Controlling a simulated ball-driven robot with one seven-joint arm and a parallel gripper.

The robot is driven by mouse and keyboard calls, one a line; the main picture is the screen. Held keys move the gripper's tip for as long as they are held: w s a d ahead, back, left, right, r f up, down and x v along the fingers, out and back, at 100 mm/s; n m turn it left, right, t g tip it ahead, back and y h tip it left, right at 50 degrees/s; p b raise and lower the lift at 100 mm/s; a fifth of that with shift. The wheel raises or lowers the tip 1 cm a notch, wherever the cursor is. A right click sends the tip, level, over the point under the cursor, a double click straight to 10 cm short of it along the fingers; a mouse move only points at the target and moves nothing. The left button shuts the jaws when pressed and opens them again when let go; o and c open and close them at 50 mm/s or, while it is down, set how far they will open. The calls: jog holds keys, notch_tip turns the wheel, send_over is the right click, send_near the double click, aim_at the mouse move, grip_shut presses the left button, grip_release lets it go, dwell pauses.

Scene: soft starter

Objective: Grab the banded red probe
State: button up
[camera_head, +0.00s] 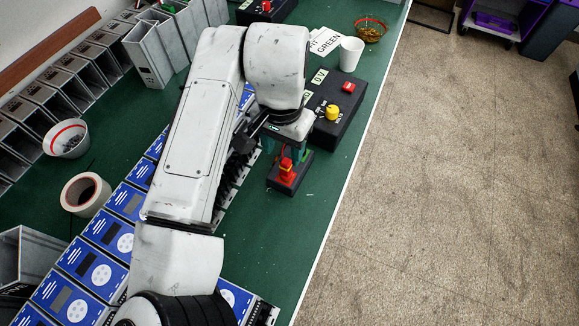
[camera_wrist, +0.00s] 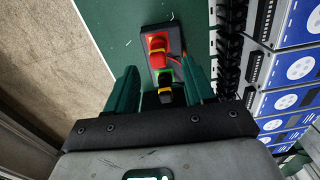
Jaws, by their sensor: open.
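The banded red probe (camera_wrist: 157,43) stands in a small black holder (camera_wrist: 147,62), with a yellow-orange band visible across it in the wrist view. In the head view the red probe (camera_head: 287,168) shows just beyond my gripper's fingers, on the black holder (camera_head: 280,185). My gripper (camera_wrist: 161,72) is open, with one green finger on each side of the holder's line of probes. Nothing is visibly held. A black probe with a yellow band (camera_wrist: 165,96) sits nearer my palm, beside a green part (camera_wrist: 164,76). Their bases are partly hidden.
A black box with a yellow knob (camera_head: 333,112) and red switch stands beyond the holder. Blue-faced units (camera_head: 108,232) line the bench to the left. A white cup (camera_head: 350,54) and a bowl (camera_head: 370,30) stand farther back. Green bench (camera_head: 290,230) is clear toward the front edge.

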aim_at(285, 163)
jog(key=shift+d+f+p, duration=0.2)
jog(key=shift+f+p, duration=0.55)
jog(key=shift+f, duration=2.95)
grip_shut()
